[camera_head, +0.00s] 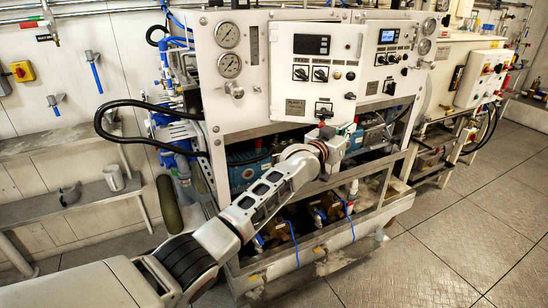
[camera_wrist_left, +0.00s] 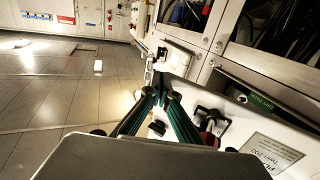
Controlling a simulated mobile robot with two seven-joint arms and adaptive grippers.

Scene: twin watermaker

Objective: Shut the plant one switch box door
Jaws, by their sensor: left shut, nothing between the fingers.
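I cannot clearly tell how wide any gap behind the door is. My left gripper (camera_head: 327,132) is just below the door's lower edge; its fingertips are hard to see there. In the left wrist view its green fingers (camera_wrist_left: 166,97) meet, empty, beside a white labelled panel (camera_wrist_left: 245,128). Contact cannot be told. My right gripper is out of view.
Two gauges (camera_head: 229,50) sit left of the door. A second control panel (camera_head: 390,55) is to its right. The open metal frame (camera_head: 330,238) with pumps and hoses lies below my forearm. Clear tiled floor (camera_head: 450,240) is at the right.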

